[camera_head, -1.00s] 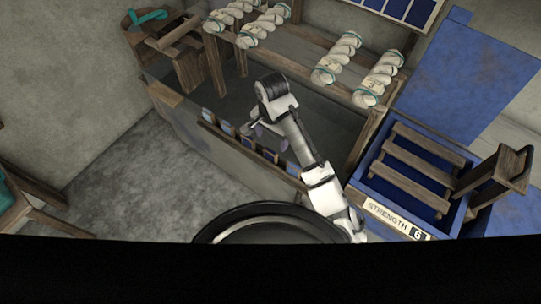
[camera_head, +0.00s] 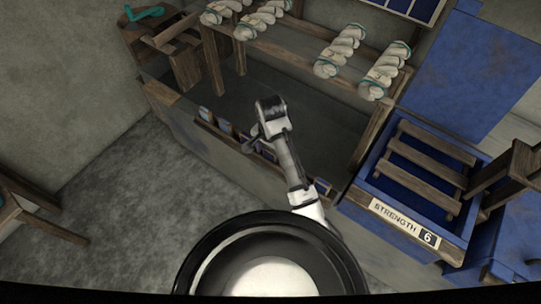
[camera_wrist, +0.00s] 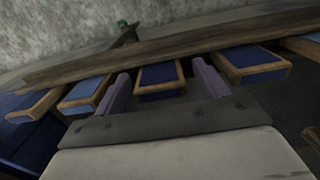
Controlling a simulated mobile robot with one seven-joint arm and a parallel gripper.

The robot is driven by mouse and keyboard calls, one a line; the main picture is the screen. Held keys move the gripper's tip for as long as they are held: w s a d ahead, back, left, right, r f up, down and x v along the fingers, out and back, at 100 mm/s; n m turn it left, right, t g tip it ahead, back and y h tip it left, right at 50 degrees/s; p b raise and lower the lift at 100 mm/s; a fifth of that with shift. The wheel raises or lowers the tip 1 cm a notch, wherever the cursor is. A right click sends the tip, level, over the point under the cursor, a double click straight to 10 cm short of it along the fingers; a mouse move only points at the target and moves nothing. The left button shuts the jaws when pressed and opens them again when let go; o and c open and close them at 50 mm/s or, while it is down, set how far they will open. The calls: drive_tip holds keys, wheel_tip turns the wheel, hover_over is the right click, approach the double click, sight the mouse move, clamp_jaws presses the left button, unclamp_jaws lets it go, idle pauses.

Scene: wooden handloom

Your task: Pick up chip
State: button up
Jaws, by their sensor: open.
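Several blue chips with wooden edges stand in a row along a wooden rail (camera_wrist: 150,46). In the wrist view, one chip (camera_wrist: 160,73) lies between the two purple fingers of my gripper (camera_wrist: 160,77). The fingers are apart, one on each side of this chip; I cannot tell whether they touch it. Other chips flank it, one on the right (camera_wrist: 254,62) and one on the left (camera_wrist: 86,92). In the head view, my gripper (camera_head: 251,139) is over the row and hides part of it; chips (camera_head: 205,114) show to its left.
A blue box with wooden slats (camera_head: 425,165) and a "STRENGTH 6" label (camera_head: 404,222) stands at the right. Twisted yarn skeins (camera_head: 340,50) lie on a wooden frame above. Open floor (camera_head: 130,195) is at the left.

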drive_tip(key=c, duration=1)
drive_tip(key=shift+c, duration=0.2)
